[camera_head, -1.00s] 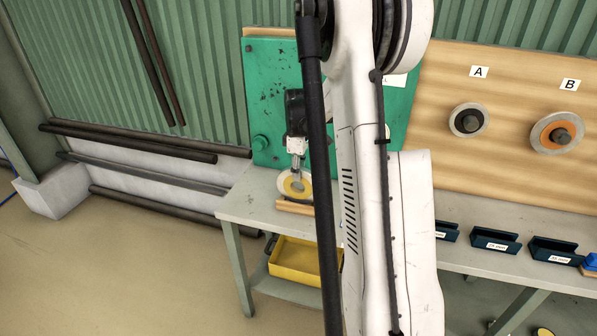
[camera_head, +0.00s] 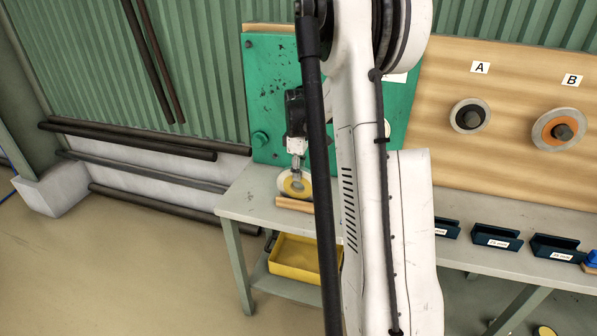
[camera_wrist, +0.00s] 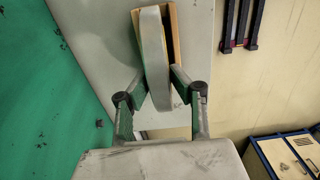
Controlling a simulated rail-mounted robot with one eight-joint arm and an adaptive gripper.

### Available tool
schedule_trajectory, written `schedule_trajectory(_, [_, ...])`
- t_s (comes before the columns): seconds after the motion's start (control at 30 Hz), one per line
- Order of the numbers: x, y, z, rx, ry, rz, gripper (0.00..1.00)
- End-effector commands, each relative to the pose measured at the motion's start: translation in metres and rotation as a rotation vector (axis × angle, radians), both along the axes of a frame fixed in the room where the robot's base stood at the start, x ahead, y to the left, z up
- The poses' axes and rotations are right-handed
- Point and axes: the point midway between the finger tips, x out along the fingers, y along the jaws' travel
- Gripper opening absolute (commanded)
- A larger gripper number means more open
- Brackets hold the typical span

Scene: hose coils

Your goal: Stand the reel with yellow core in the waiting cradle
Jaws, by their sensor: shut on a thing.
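The reel with the yellow core (camera_head: 284,181) has pale flanges and shows above the left end of the bench, partly hidden by my gripper and arm. My gripper (camera_head: 297,185) is shut on it from above. In the wrist view the reel (camera_wrist: 154,60) is seen edge-on, with the fingers of my gripper (camera_wrist: 160,82) on either side. The wooden cradle (camera_head: 293,203) is at the reel's foot, and in the wrist view its wood (camera_wrist: 174,35) shows beside the rim. The reel looks roughly upright and in line with the cradle; I cannot tell whether it rests on its bottom.
A green panel (camera_head: 272,95) stands close behind my gripper. Reels hang on pegs under labels A (camera_head: 470,116) and B (camera_head: 558,130). Dark blue holders (camera_head: 497,237) line the bench at the right. A yellow bin (camera_head: 295,260) sits on the lower shelf.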

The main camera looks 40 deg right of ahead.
Motion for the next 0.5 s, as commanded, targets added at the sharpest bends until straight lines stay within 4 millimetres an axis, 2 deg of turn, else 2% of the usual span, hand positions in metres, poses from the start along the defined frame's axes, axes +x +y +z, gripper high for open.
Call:
schedule_trajectory(0.2, [0.0000,0.0000,0.0009,0.000,0.000,0.000,0.00])
schedule_trajectory(0.23, [0.0000,0.0000,0.0009,0.000,0.000,0.000,0.23])
schedule_trajectory(0.4, [0.0000,0.0000,0.0007,0.000,0.000,0.000,0.43])
schedule_trajectory(0.5, [0.0000,0.0000,0.0006,0.000,0.000,0.000,0.43])
